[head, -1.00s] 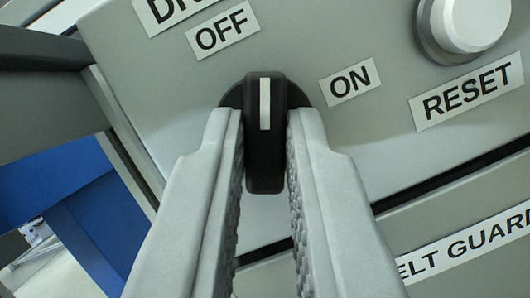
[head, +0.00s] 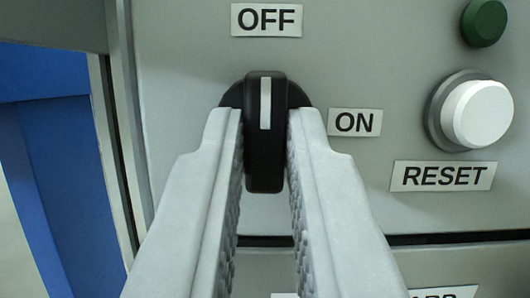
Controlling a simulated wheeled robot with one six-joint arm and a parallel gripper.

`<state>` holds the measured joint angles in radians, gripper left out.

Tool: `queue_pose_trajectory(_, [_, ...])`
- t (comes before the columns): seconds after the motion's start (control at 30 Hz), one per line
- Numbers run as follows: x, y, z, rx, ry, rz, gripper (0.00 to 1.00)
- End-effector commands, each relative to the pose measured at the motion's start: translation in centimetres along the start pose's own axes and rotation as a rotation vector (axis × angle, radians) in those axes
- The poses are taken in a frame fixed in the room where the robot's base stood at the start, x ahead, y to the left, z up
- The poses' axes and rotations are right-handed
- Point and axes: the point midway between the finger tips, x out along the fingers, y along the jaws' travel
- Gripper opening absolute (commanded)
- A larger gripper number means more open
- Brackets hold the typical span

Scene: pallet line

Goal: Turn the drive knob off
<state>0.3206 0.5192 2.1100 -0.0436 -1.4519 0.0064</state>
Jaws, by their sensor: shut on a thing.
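The black drive knob (head: 265,152) sits on the grey panel in the middle of the view. Its white pointer line stands upright and points at the OFF label (head: 266,20) above it. The ON label (head: 355,122) is to the right of the knob. My gripper (head: 265,150) is shut on the knob, with one grey finger on each side of its grip. The fingers hide part of the knob's round base.
A white RESET button (head: 478,113) in a grey collar is to the right, above its RESET label (head: 442,176). A green button (head: 484,22) is at the top right. A dark seam runs below the knob. A blue surface (head: 60,170) shows at the left.

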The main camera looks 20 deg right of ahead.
Motion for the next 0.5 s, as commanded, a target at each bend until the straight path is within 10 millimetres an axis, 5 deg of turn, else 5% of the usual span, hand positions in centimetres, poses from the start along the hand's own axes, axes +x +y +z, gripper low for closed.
queue_pose_trajectory(0.23, [-0.12,-0.01,0.16,0.000,-0.004,0.000,0.00])
queue_pose_trajectory(0.27, [-0.12,-0.01,0.16,0.000,-0.004,0.000,0.15])
queue_pose_trajectory(0.37, [-0.09,-0.01,0.13,0.000,-0.003,0.000,0.34])
queue_pose_trajectory(0.5, [-0.06,-0.01,0.08,0.000,-0.002,0.000,0.35])
